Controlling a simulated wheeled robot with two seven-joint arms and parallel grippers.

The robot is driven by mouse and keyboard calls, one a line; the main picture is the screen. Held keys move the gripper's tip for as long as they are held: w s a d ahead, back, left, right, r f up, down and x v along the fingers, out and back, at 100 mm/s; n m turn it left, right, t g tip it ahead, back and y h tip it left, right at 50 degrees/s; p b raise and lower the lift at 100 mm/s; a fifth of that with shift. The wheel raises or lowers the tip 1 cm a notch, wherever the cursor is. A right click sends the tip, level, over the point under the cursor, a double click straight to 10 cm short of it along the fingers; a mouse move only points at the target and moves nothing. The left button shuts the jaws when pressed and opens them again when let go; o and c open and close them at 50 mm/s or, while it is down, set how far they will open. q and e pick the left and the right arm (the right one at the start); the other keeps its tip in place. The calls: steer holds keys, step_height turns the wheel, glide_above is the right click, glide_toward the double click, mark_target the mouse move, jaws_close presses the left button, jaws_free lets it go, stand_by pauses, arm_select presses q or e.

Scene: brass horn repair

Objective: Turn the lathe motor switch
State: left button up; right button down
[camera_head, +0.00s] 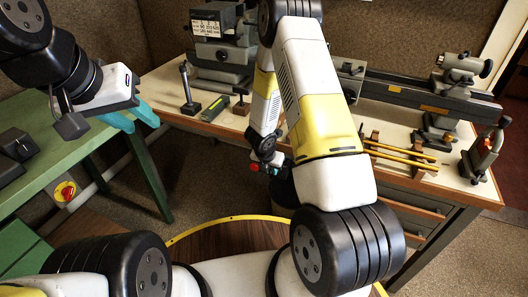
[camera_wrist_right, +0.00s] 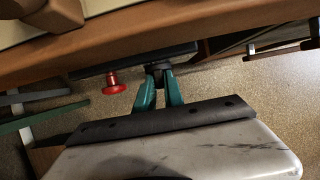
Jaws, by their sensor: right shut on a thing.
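The lathe motor switch is a dark box (camera_wrist_right: 132,62) under the front edge of the wooden bench top, with a red mushroom button (camera_wrist_right: 114,84) hanging from it. The red button also shows in the head view (camera_head: 254,167), beside my right gripper (camera_head: 284,163). In the right wrist view, my right gripper (camera_wrist_right: 159,80) has its teal fingers shut on a small dark knob (camera_wrist_right: 157,69) of the switch, just right of the red button. The fingers partly hide the knob, so its angle is unclear. My left gripper (camera_head: 132,117) is open and empty above the green bench.
The lathe (camera_head: 415,92) stands on the wooden bench (camera_head: 460,160), partly behind my right arm. Brass-coloured rods (camera_head: 400,153) and small tools lie near its front edge. The green bench (camera_head: 75,148) at left carries a red-and-yellow switch (camera_head: 65,191). Floor shows between the benches.

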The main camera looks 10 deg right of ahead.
steer(key=shift+a, duration=0.15)
steer(key=shift+w+a+f+n+g+h, duration=0.15)
steer(key=shift+a+n+g+h, duration=0.1)
steer(key=shift+g+h, duration=0.6)
steer(key=shift+w+a+f+n+g+h, duration=0.1)
steer(key=shift+w+a+n+g+h, duration=0.3)
steer(key=shift+h, duration=0.8)
steer(key=shift+s+f+n+g+h, duration=0.1)
steer(key=shift+n+g+h, duration=0.05)
steer(key=shift+g+h, duration=0.75)
steer(key=shift+w+h, duration=0.1)
steer(key=shift+h, duration=0.15)
steer(key=c, duration=1.4)
jaws_free()
steer(key=shift+c, duration=0.2)
steer(key=shift+a+r, duration=0.1)
steer(key=v, duration=0.7)
steer(key=shift+a+r, duration=0.2)
steer(key=shift+r, duration=0.05)
